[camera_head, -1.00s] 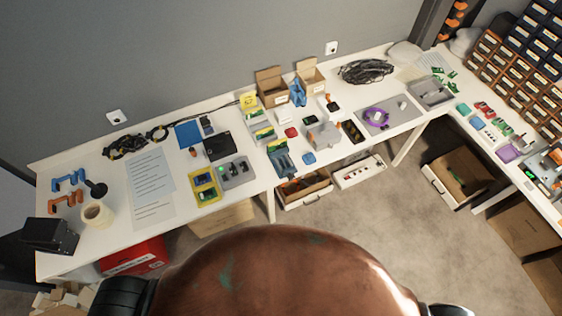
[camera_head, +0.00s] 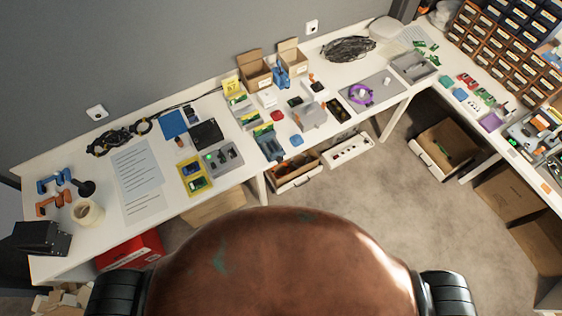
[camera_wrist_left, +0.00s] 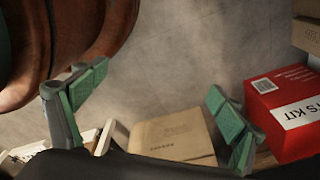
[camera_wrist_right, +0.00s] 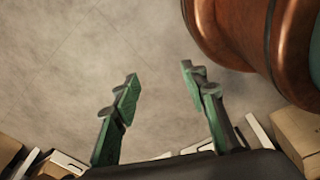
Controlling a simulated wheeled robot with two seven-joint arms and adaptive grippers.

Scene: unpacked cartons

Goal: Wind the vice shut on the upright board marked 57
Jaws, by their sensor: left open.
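On the long white bench (camera_head: 150,205) in the head view, a small grey block-like device (camera_head: 311,117) may be the vice; it is too small to tell. Left of it stands a blue-grey holder (camera_head: 269,146) with a green board and a yellow piece in it. My left gripper (camera_wrist_left: 158,95) shows only in the left wrist view, open and empty over the floor area beside the bench's under-shelf boxes. My right gripper (camera_wrist_right: 160,78) shows in the right wrist view, fingers apart, empty, above bare floor.
A red kit box (camera_wrist_left: 285,110) and a cardboard box (camera_wrist_left: 172,137) stand low near my left gripper. Several parts bins (camera_head: 500,45) stand at the right.

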